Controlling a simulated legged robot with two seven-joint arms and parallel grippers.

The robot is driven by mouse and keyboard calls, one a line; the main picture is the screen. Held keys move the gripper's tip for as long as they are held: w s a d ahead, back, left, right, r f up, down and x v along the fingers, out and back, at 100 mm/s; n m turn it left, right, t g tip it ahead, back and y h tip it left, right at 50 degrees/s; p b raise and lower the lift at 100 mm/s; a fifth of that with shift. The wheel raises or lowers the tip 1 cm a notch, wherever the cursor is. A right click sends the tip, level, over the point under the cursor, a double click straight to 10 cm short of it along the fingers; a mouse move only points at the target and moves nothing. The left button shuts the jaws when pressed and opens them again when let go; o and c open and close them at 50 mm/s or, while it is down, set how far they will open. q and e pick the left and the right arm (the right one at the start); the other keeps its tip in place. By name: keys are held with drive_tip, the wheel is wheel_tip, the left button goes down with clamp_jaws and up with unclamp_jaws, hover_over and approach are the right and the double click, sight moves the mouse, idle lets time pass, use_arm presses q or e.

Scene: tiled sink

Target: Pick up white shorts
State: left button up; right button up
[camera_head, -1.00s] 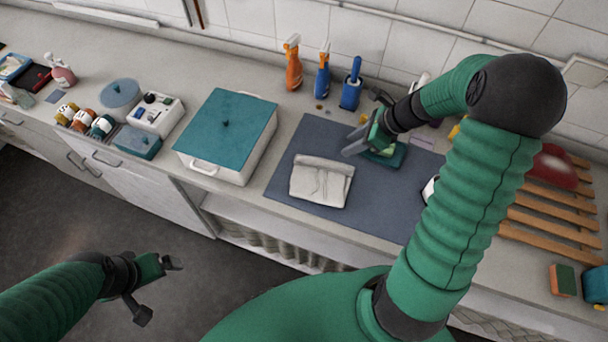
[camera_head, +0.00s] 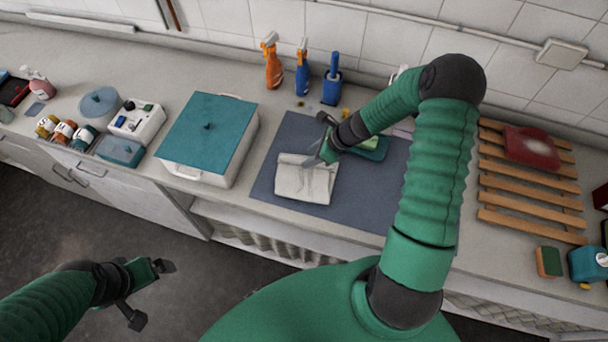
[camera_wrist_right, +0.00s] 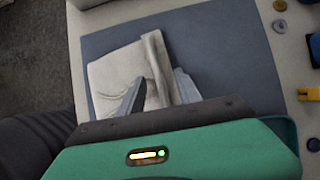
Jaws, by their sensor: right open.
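The white shorts (camera_head: 303,184) lie folded flat on the dark blue-grey mat (camera_head: 345,205), near its left edge. They also show in the right wrist view (camera_wrist_right: 112,72), below the fingers. My right gripper (camera_head: 318,158) is open, with its fingers at the upper right part of the shorts. In the right wrist view the two fingers (camera_wrist_right: 158,88) stand apart, with part of the cloth showing between them. I cannot tell whether they touch it. My left gripper (camera_head: 150,290) hangs over the floor at the lower left, away from the counter.
A white box with a teal lid (camera_head: 208,138) stands left of the mat. Orange (camera_head: 272,62) and blue (camera_head: 303,68) spray bottles stand behind. A green sponge in a dish (camera_head: 368,147) lies beside my right gripper. A wooden rack (camera_head: 525,190) is at the right.

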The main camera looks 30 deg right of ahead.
drive_tip(key=shift+s+d, duration=0.15)
drive_tip(key=shift+d, duration=0.15)
drive_tip(key=c, duration=0.5)
drive_tip(key=shift+a, duration=0.15)
drive_tip(key=shift+c, duration=1.1)
drive_tip(key=shift+a, duration=0.25)
clamp_jaws()
drive_tip(key=shift+d+r, duration=0.15)
